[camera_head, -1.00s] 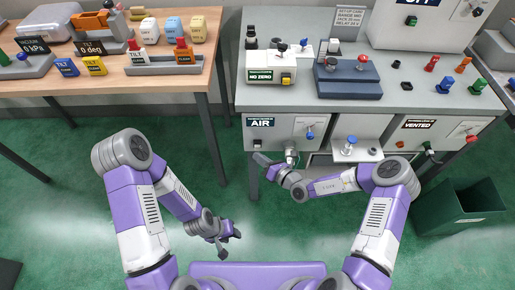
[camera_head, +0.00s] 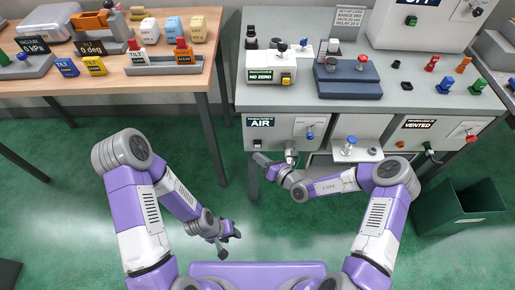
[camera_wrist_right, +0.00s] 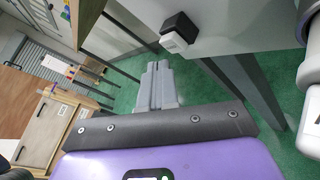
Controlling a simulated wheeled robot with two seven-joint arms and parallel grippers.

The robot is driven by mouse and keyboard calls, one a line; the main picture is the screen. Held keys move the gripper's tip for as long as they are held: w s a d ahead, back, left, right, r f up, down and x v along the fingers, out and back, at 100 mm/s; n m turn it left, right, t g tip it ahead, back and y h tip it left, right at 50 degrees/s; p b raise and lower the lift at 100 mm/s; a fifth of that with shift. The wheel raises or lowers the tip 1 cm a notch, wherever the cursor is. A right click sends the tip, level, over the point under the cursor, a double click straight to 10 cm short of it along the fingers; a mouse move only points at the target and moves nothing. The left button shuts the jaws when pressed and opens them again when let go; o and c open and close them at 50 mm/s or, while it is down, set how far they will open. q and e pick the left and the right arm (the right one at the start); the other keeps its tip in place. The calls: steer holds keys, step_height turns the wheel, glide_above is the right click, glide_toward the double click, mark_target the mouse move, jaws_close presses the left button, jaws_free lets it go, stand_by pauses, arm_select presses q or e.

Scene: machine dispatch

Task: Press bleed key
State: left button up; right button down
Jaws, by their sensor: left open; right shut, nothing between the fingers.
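A small black-and-white key (camera_wrist_right: 178,32) sticks out from a grey panel in the right wrist view. It appears to be the dark key (camera_head: 257,143) at the lower left of the front labelled AIR (camera_head: 285,128); no bleed label is readable. My right gripper (camera_head: 260,158) is shut and empty, just below that key in the head view. In the right wrist view its closed fingers (camera_wrist_right: 158,85) are below and left of the key, with a visible gap in the picture. My left gripper (camera_head: 232,240) is open and empty, low over the green floor.
A blue-knobbed valve (camera_head: 310,133) sits right of the AIR label. A blue-topped fitting (camera_head: 349,145) stands in the bay further right. Table legs (camera_head: 208,138) stand left of the right gripper. A green bin (camera_head: 465,210) is at the right. The floor between is clear.

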steer(key=shift+w, duration=0.15)
steer(key=shift+w, duration=0.3)
steer(key=shift+w, duration=0.5)
stand_by(0.9)
stand_by(0.3)
steer(key=shift+s+p, duration=0.95)
